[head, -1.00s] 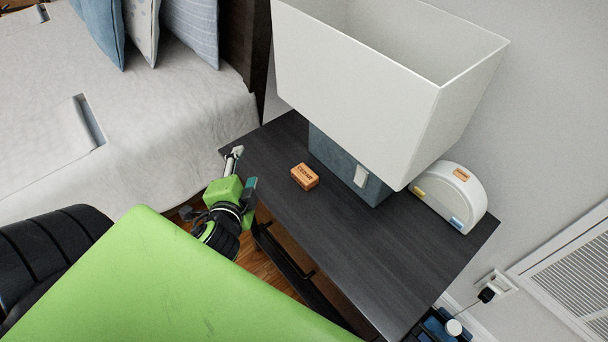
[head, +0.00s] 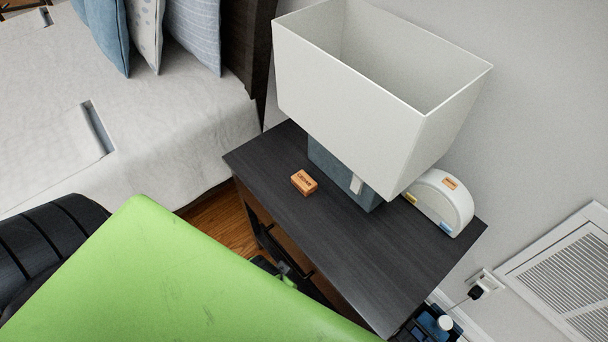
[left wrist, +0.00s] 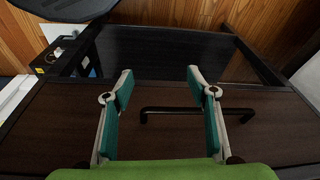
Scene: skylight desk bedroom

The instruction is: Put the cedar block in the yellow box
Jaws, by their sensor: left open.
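The cedar block (head: 304,182), a small orange-brown block with dark lettering, lies on the dark nightstand top (head: 345,245) in front of the lamp base. No yellow box shows in either view. My left gripper (left wrist: 160,78) is open and empty in the left wrist view. Its teal-padded fingers are in front of the nightstand's dark brown drawer front (left wrist: 60,125), near the left part of the black drawer handle (left wrist: 215,109). I cannot tell if they touch it. In the head view the green arm mostly hides this gripper. My right gripper is not in view.
A large white lampshade (head: 350,100) overhangs the nightstand's back, with a white half-round object (head: 437,200) beside it. A bed (head: 150,120) stands at left. Blue and black items (head: 432,325) are by the right wall, near a plugged outlet (head: 484,284).

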